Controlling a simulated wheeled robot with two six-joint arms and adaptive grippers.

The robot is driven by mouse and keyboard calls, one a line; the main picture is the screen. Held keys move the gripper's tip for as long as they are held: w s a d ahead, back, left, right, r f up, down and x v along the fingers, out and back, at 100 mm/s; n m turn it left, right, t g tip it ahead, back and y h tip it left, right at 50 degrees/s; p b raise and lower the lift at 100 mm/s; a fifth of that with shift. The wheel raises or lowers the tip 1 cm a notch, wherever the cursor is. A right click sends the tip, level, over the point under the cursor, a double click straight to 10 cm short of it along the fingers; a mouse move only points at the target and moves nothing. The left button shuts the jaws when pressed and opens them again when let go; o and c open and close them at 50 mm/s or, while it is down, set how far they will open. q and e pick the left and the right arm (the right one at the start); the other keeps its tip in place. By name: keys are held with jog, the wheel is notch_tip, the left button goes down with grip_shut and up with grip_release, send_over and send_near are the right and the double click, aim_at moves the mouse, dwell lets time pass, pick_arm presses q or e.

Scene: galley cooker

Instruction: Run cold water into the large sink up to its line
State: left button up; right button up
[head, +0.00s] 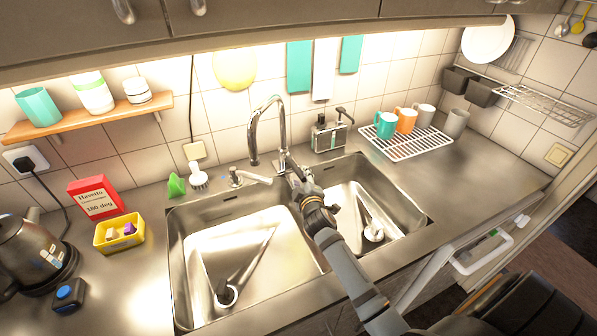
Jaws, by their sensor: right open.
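The large sink (215,258) is the left basin of a steel double sink. A drain (226,295) shows at its front, with a dark streak across the floor that I cannot identify. I see no water in it and cannot make out a line. The tall curved chrome tap (283,130) stands behind the basins, its spout end hanging over the back of the large sink. No stream shows. My right gripper (298,180) is open at the tap's base, close to its handle; I cannot tell whether they touch. My left gripper is not in view.
The smaller basin (345,205) is under my right arm. A soap dispenser (330,132) and a rack of mugs (407,142) stand behind right. A kettle (28,250), a yellow box (119,232) and a red box (95,197) stand left. Cupboards (240,22) overhang the counter.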

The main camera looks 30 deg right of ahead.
aim_at(298, 170)
jog(key=x, duration=0.4)
jog(key=shift+w+f, duration=0.1)
jog(key=shift+w, duration=0.1)
jog(key=shift+d, duration=0.1)
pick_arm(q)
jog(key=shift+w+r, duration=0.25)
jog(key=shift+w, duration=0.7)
pick_arm(e)
grip_shut()
